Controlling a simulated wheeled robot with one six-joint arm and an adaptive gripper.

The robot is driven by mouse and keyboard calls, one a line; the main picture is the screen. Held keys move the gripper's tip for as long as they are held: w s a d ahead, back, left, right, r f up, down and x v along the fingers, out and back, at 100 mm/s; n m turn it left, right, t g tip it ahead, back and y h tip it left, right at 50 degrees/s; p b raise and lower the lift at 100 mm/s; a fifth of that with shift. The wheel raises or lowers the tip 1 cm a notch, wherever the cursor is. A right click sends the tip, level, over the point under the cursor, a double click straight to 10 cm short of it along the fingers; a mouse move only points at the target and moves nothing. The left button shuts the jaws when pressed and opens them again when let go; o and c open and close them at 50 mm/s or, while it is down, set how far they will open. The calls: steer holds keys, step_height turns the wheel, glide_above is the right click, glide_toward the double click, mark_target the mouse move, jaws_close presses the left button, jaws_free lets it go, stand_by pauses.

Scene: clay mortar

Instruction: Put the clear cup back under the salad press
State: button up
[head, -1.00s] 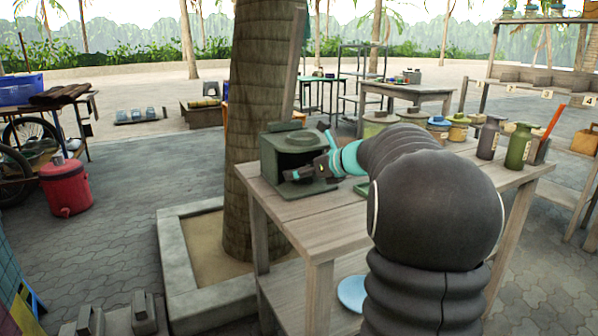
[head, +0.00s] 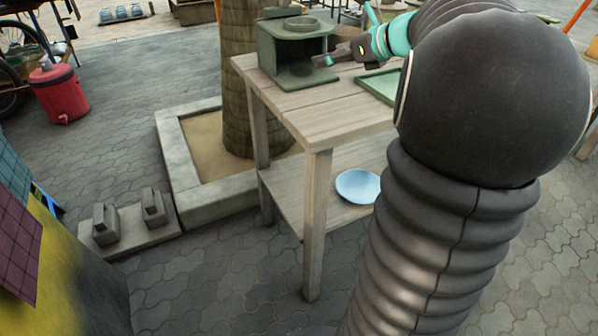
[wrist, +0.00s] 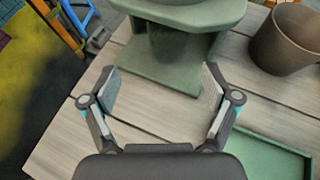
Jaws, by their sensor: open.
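The green salad press (head: 294,50) stands at the far left corner of the wooden table, with a round top and an open front. In the wrist view, its base plate (wrist: 157,80) lies just ahead of my gripper (wrist: 162,88). The gripper is open, its two fingers apart with nothing between them. In the head view, my gripper (head: 326,60) is at the right side of the press opening. A dark, glassy-looking shape stands in the opening in the wrist view; I cannot tell whether it is the clear cup or part of the press.
A brown pot (wrist: 288,42) stands right of the press. A green tray (wrist: 265,157) lies on the table at right. A pale blue plate (head: 358,186) is on the lower shelf. A tree trunk (head: 250,110) rises behind the table. Bare boards (head: 320,113) lie in front of the press.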

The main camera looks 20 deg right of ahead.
steer(key=s+a+n, duration=0.1)
steer(key=a, duration=0.1)
steer(key=s+a+f+n+g, duration=0.1)
steer(key=a+n, duration=0.1)
steer(key=a, duration=0.1)
steer(key=s+a+n+g, duration=0.1)
steer(key=a, duration=0.2)
steer(key=shift+f+n, duration=0.3)
steer(key=shift+f, duration=0.1)
steer(key=s+a+f+n+g+h, duration=0.1)
steer(key=s+a+f+n+g, duration=0.25)
steer(key=s+a+n, duration=0.5)
steer(key=s+a+f+n+h, duration=0.2)
steer(key=s+f+n, duration=0.3)
steer(key=s+n, duration=0.3)
steer(key=s+a+f+n+h, duration=0.2)
steer(key=s+a+f+n, duration=0.1)
steer(key=s+f+n, duration=0.2)
steer(key=s+n, duration=0.2)
steer(key=n, duration=0.2)
steer(key=shift+s+a+f+g, duration=0.2)
steer(key=shift+s+a+g, duration=0.1)
steer(key=shift+s+g, duration=0.1)
